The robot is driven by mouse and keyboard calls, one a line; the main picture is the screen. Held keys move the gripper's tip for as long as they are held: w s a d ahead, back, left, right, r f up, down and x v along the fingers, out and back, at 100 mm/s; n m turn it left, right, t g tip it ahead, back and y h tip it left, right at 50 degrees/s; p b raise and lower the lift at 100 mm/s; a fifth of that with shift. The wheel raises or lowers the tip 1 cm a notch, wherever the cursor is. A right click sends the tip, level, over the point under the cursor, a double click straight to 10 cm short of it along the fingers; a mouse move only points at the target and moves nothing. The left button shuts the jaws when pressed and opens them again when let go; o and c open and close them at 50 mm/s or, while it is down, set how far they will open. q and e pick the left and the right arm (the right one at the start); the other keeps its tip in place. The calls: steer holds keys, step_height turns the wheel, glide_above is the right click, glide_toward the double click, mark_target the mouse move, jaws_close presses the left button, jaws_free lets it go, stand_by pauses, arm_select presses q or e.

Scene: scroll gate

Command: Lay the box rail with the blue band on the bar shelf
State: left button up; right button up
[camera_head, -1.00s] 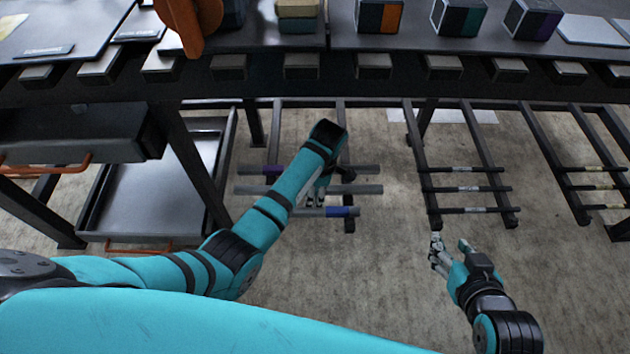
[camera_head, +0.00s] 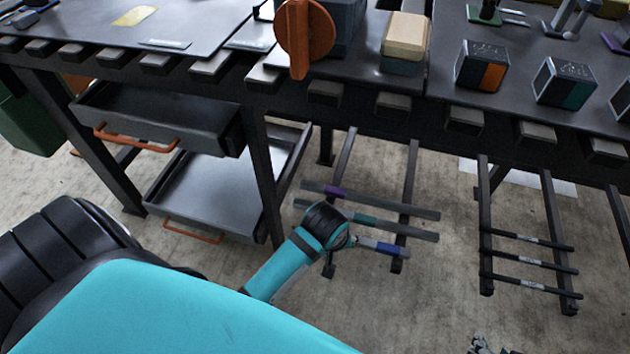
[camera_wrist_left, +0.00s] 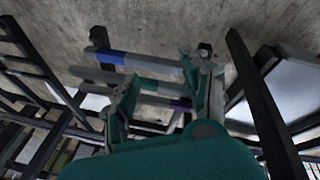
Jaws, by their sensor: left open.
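The box rail with the blue band (camera_head: 390,249) lies low under the bench, nearest me of three grey rails across two dark bars (camera_head: 408,180). Its left part is hidden behind my left arm in the head view. In the left wrist view the blue band (camera_wrist_left: 110,57) is plain. My left gripper (camera_wrist_left: 162,68) is open, its fingers close to this rail; I cannot tell whether they touch it. In the head view my arm mostly hides this gripper. My right gripper (camera_head: 482,346) shows only in part at the bottom edge. I cannot tell which rack is the bar shelf.
Rails with a purple band (camera_head: 335,193) and a teal band (camera_head: 366,218) lie behind the blue-banded one. A rack with thin black bars (camera_head: 528,262) stands to the right. A drawer (camera_head: 165,115) and a lower tray (camera_head: 215,180) are at left. The bench (camera_head: 365,70) overhangs the racks.

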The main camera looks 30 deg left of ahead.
arm_select(q)
steer(key=s+a+r+m+t, duration=0.2)
steer(key=s+r+m+t, duration=0.1)
steer(key=s+r+m, duration=0.5)
steer(key=shift+s+r+m+h, duration=0.2)
steer(key=shift+r+m+h, duration=0.2)
steer(key=shift+r+m, duration=0.6)
steer(key=shift+f, duration=0.15)
